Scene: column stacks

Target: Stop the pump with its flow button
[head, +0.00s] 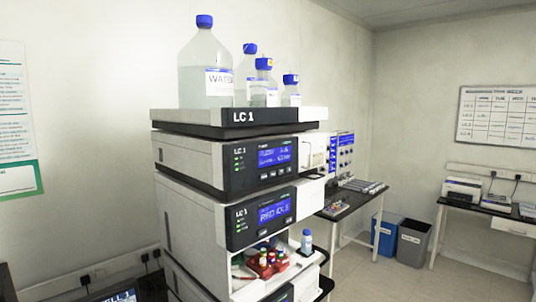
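A column stack marked LC 1 stands in the middle of the head view. Its upper module (240,181) has a black front with a lit blue display (275,156), small green lights at the left and small buttons (264,176) under the display. The module below (230,230) has a like front with a lit blue display (274,210) and small buttons (262,234). The display text is too small to read surely, so I cannot tell which module is the pump or which button is for flow. Neither of my grippers is in view.
Several blue-capped bottles, one a large water bottle (205,75), stand on the stack's top tray (222,116). Benches and two bins (411,240) stand behind at the right; floor (380,280) is clear.

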